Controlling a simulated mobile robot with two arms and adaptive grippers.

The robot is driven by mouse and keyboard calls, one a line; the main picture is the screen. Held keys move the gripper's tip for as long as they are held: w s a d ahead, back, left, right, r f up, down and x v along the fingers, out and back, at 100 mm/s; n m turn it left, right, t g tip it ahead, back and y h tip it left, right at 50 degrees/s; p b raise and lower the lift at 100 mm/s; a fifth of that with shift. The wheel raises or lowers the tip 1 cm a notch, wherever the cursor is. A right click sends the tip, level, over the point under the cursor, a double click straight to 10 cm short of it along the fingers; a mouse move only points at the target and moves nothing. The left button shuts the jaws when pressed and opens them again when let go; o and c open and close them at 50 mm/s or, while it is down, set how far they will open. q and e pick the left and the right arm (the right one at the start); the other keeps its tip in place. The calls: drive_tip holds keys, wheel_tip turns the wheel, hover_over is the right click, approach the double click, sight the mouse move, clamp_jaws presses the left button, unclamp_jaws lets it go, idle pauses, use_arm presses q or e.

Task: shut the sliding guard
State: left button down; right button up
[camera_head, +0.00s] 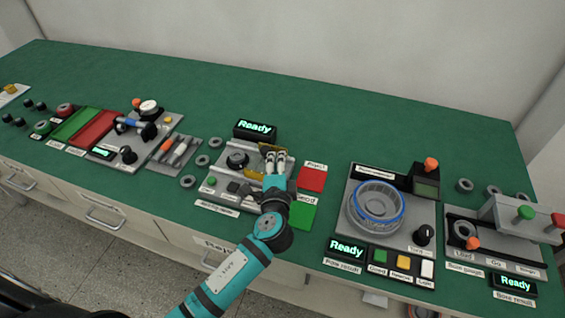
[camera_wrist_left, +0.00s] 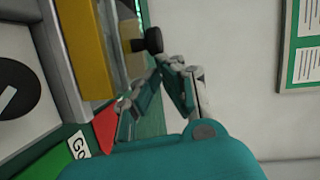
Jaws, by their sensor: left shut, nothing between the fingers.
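The sliding guard's yellow edge (camera_head: 254,175) shows on the middle station, partly hidden by my left arm. In the left wrist view a long yellow bar (camera_wrist_left: 84,45) runs beside a grey rail. A black knob (camera_wrist_left: 152,40) on a tan block sits just beyond it. My left gripper (camera_head: 272,156) is at the back right of this station, and its fingers also show in the left wrist view (camera_wrist_left: 163,66). They are shut and empty, with the tips close to the knob. I cannot tell whether they touch it. My right gripper is not in view.
A "Ready" display (camera_head: 255,130) stands behind the station. A red pad (camera_head: 312,178) and a green pad (camera_head: 301,214) lie to its right. The station with the blue-rimmed ring (camera_head: 376,207) is farther right. Green bench top behind the stations is clear.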

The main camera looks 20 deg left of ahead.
use_arm(q)
drive_tip(key=shift+a, duration=0.15)
drive_tip(key=a+p, duration=0.1)
drive_tip(key=a, duration=0.8)
drive_tip(key=shift+w+a, duration=0.15)
drive_tip(key=shift+a, duration=0.05)
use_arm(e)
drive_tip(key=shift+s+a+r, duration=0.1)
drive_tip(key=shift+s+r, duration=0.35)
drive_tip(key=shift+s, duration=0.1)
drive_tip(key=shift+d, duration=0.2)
